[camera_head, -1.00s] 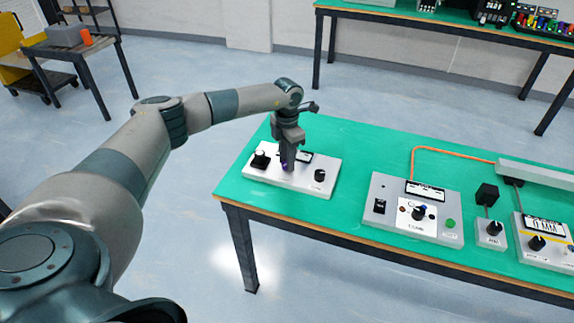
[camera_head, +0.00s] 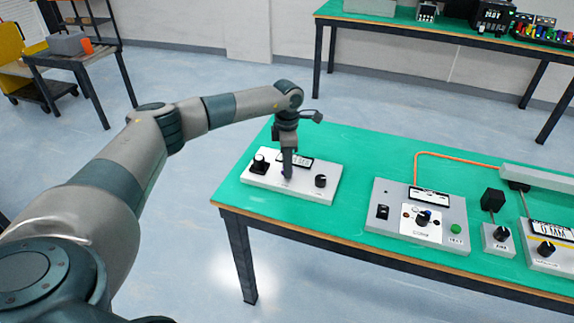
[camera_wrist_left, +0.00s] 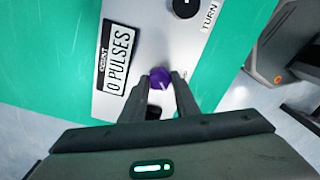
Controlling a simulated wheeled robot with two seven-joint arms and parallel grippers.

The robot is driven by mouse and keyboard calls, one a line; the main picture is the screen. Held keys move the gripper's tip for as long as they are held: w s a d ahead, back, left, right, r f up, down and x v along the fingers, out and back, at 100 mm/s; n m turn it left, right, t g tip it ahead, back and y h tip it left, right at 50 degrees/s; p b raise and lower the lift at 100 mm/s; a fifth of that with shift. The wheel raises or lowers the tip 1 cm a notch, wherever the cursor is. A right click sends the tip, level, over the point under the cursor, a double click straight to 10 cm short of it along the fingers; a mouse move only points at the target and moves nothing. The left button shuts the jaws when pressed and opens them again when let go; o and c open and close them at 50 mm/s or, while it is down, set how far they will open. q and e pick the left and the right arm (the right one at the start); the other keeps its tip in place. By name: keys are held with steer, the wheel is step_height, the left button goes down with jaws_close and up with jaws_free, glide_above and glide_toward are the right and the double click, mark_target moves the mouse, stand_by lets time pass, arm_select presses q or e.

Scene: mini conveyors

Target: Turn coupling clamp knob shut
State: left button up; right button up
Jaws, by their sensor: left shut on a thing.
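A white panel (camera_head: 308,193) lies on the green table's left end, with a black knob (camera_head: 259,165) on its left and another (camera_head: 320,181) on its right. My left gripper (camera_head: 288,176) points straight down at the panel's middle, between them. In the left wrist view its fingers (camera_wrist_left: 162,80) are shut on a small purple knob (camera_wrist_left: 160,78), which they hide in the head view. A display (camera_wrist_left: 118,58) beside it reads "0 PULSES". A black knob (camera_wrist_left: 185,6) stands by a "TURN" label. No label for the purple knob is readable. My right gripper is not in view.
To the right on the green table (camera_head: 350,150) stand a grey control box (camera_head: 378,230), a small knob box (camera_head: 497,240) and another panel (camera_head: 552,262). An orange cable (camera_head: 450,153) runs behind them. Bare tabletop separates the white panel from the grey box.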

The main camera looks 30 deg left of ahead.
arm_select(q)
steer(key=o, duration=1)
steer(key=shift+o, duration=0.2)
steer(key=shift+r, duration=0.1)
steer(key=shift+r, duration=0.5)
step_height(320, 180, up, 16)
steer(key=b, duration=0.2)
steer(key=shift+r+b, duration=0.15)
steer(key=shift+b, duration=0.2)
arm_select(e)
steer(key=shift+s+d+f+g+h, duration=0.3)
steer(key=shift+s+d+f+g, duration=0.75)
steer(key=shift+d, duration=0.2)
